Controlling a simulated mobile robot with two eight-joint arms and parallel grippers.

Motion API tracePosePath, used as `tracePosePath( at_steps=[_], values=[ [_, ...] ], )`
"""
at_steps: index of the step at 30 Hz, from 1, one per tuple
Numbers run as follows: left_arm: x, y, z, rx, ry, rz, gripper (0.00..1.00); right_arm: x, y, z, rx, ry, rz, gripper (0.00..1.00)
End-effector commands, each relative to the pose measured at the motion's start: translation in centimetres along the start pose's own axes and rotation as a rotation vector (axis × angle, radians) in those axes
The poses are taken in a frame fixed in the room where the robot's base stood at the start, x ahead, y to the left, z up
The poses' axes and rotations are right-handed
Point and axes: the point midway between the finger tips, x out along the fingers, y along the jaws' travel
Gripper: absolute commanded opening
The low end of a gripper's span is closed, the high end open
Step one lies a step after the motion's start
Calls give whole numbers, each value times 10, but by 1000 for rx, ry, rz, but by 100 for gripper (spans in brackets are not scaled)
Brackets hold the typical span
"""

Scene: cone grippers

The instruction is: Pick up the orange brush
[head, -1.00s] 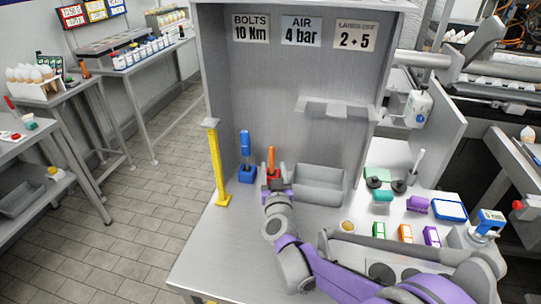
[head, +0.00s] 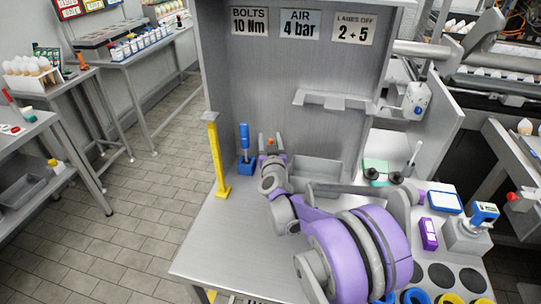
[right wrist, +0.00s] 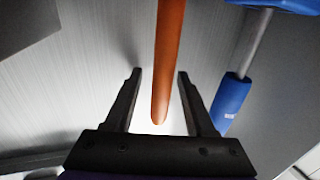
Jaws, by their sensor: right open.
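The orange brush shows as a plain orange handle (right wrist: 169,55) running down between my fingers in the right wrist view. The handle's rounded end lies close to the gripper's palm. My left gripper is not in view.
A blue-handled tool (head: 244,138) stands in a blue holder (head: 246,167) just left of my gripper. A yellow post (head: 217,160) is further left. A grey bin (head: 318,170) is close on the right, and a grey back panel (head: 300,75) rises behind.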

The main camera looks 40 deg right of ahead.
Motion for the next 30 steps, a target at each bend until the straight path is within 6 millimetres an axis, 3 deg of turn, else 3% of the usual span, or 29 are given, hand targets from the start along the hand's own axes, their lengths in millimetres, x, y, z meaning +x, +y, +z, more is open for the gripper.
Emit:
tracePosePath(
  at_steps=[5, 12, 14, 30],
  values=[
    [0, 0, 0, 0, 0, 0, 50, 0, 0, 0, 0, 0, 0, 52],
    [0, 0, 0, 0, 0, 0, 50, 0, 0, 0, 0, 0, -1, 8],
    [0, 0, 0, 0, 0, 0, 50, 0, 0, 0, 0, 0, -1, 0],
    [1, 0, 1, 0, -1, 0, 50, -2, -1, -2, 0, 0, -1, 0]
  ],
)
